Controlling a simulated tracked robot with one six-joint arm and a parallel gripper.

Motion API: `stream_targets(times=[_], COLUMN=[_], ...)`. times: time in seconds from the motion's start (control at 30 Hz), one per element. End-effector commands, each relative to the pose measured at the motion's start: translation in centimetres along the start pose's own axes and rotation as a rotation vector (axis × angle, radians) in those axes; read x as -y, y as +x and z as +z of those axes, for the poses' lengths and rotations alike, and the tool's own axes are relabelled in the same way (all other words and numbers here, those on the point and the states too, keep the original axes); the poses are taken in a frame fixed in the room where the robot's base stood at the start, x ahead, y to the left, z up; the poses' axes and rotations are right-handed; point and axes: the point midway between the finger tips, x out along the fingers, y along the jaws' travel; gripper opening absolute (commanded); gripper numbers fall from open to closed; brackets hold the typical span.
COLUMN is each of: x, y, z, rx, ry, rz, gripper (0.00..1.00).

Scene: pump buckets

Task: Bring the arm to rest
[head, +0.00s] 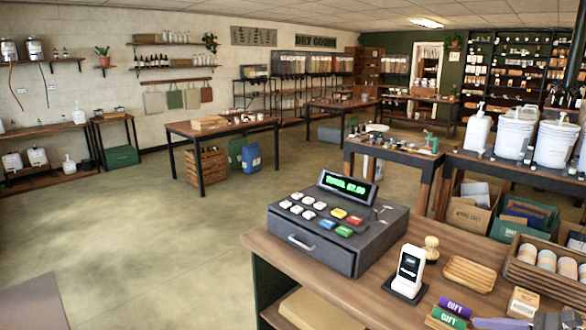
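A white pump bucket (515,134) and a second one (556,144) stand upright on the dark-topped table at the right. A white pump jug (477,134) stands to their left on the same table run. The nearer bucket is close to the right edge of the view.
A wooden counter (385,309) in front carries a dark cash register (338,232), a card reader (408,270), a wooden dish (469,274) and a crate of jars (548,272). Boxes stand under the right tables. Open floor (150,235) lies at the left, beyond it a wooden table (222,127).

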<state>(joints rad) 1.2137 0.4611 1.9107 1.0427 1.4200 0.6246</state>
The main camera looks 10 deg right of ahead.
Motion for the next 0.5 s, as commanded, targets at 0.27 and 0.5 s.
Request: stream_targets(times=[0.27, 0.5], x=[-3.2, -6.7], y=[0.5, 1.3], z=[-2.9, -3.0], rx=[-0.122, -0.249], ry=[-0.118, -0.304], rz=[0.076, 0.196], gripper=[0.45, 0.45])
